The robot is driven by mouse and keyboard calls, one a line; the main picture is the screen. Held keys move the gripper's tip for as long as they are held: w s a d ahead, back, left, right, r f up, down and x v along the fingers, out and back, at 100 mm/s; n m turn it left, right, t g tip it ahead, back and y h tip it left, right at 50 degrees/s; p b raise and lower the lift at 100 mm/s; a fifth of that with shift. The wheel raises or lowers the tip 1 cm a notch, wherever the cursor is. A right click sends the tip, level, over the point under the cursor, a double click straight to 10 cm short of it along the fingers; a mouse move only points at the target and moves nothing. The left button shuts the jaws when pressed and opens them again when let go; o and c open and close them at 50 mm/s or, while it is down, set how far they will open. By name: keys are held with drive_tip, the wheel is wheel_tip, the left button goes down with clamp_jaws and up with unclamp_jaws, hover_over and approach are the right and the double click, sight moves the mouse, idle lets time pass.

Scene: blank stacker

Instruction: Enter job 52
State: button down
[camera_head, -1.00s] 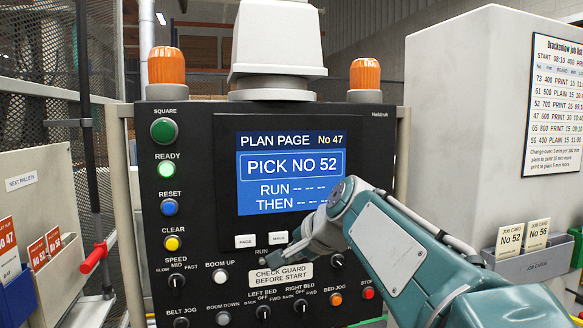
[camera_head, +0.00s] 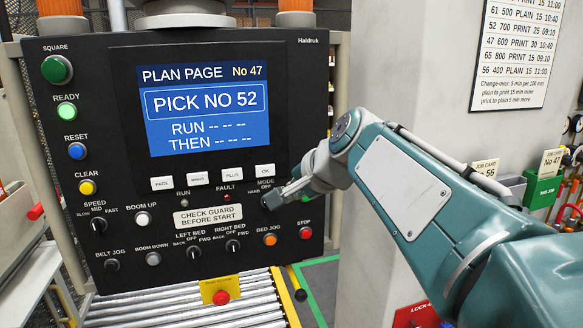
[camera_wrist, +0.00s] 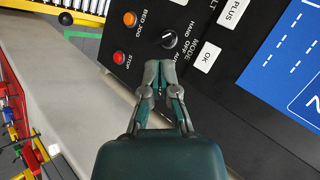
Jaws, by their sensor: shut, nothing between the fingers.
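The control panel (camera_head: 60,230) carries a blue screen (camera_head: 207,137) reading "PLAN PAGE No 47", "PICK NO 52", with blank RUN and THEN lines. Below it are white keys: PAGE (camera_head: 162,184), MINUS (camera_head: 198,178), PLUS (camera_head: 232,174) and OK (camera_head: 265,170). In the wrist view, OK (camera_wrist: 208,57) and PLUS (camera_wrist: 233,12) lie right of the fingertips. My gripper (camera_wrist: 161,68) is shut and empty, just short of the black MODE knob (camera_wrist: 169,39). In the head view my gripper (camera_head: 288,188) is below and right of OK; contact cannot be told.
The STOP button (camera_head: 304,233) and BED JOG button (camera_head: 270,239) sit below my gripper. A roller conveyor (camera_head: 185,303) runs below the panel.

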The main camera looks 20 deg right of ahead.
sight(270, 176)
drive_tip(key=w+a, duration=0.1)
drive_tip(key=w, duration=0.1)
drive_tip(key=w+a, duration=0.1)
drive_tip(key=w, duration=0.4)
drive_tip(key=shift+w+a, duration=0.35)
drive_tip(key=shift+a, duration=0.05)
drive_tip(key=shift+w+d, duration=0.25)
drive_tip(key=shift+w, duration=0.05)
drive_tip(key=shift+w+d, duration=0.2)
drive_tip(key=shift+d, duration=0.55)
drive_tip(key=shift+a, duration=0.7)
drive_tip(key=shift+d, duration=0.45)
drive_tip(key=shift+a, duration=0.3)
